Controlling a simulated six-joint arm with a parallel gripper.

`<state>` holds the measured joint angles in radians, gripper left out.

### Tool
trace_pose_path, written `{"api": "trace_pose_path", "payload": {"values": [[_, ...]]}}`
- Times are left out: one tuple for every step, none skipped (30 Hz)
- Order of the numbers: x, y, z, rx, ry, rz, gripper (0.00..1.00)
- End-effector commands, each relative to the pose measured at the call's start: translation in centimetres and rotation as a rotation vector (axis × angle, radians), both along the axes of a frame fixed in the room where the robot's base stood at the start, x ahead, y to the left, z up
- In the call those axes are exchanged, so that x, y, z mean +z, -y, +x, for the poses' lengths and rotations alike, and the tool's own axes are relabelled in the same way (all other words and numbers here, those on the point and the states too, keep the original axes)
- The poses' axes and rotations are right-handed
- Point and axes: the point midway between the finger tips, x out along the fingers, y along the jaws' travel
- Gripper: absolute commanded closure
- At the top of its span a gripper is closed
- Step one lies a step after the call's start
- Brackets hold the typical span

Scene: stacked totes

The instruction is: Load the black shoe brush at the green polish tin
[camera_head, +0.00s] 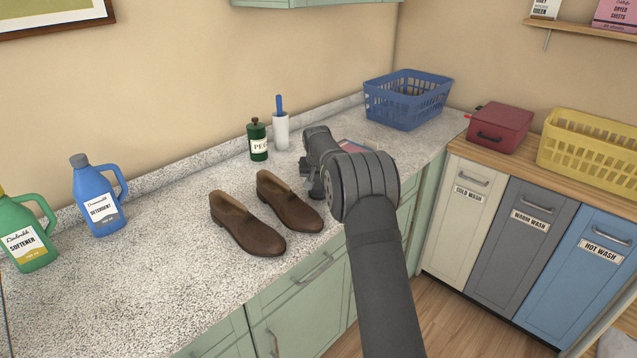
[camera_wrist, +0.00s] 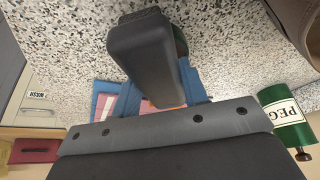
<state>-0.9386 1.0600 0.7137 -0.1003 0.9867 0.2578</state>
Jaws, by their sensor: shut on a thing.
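My gripper (camera_head: 318,186) is low over the counter, just right of the brown shoes. In the wrist view one dark grey finger (camera_wrist: 148,50) fills the middle and hides most of what lies beyond it. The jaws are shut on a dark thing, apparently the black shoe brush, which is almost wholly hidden. A green sliver with a dark red edge, seemingly the green polish tin (camera_wrist: 181,43), shows just behind the finger. Whether the brush touches the tin cannot be seen. The pair of brown shoes (camera_head: 250,226) stands on the speckled counter.
A green PEG canister (camera_head: 257,142) and a white holder with a blue handle (camera_head: 281,130) stand behind my gripper. A blue and red flat item (camera_wrist: 190,82) lies close by. A blue basket (camera_head: 405,105) is at the back. Counter left of the shoes is clear up to the detergent (camera_head: 97,200).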

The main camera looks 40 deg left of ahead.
Motion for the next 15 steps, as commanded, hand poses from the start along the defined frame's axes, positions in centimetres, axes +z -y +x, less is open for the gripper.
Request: {"api": "trace_pose_path", "payload": {"values": [[0.4,0.0,0.0,0.000,0.002,0.001,0.79],[0.6,0.0,0.0,0.000,0.002,0.003,0.79],[1.0,-0.1,0.0,0.000,0.002,0.003,0.79],[1.3,-0.1,0.0,0.000,0.002,0.003,0.79],[1.5,-0.1,0.0,0.000,0.002,0.003,0.79],[1.8,-0.1,0.0,0.000,0.002,0.003,0.79],[2.1,0.0,0.0,0.000,0.002,0.003,0.79],[2.3,0.0,0.0,0.000,0.002,0.003,0.79],[2.6,0.0,0.0,0.000,0.002,0.003,0.79],[2.8,-0.1,0.0,0.000,0.002,0.003,0.79],[3.1,0.0,0.0,0.000,0.002,0.003,0.79],[3.4,0.0,0.0,0.000,0.002,0.001,0.79],[3.6,0.0,0.0,0.000,0.002,0.002,0.79],[3.9,0.0,0.0,0.000,0.002,0.003,0.79],[4.2,-0.1,0.0,0.000,0.002,0.003,0.79]]}}
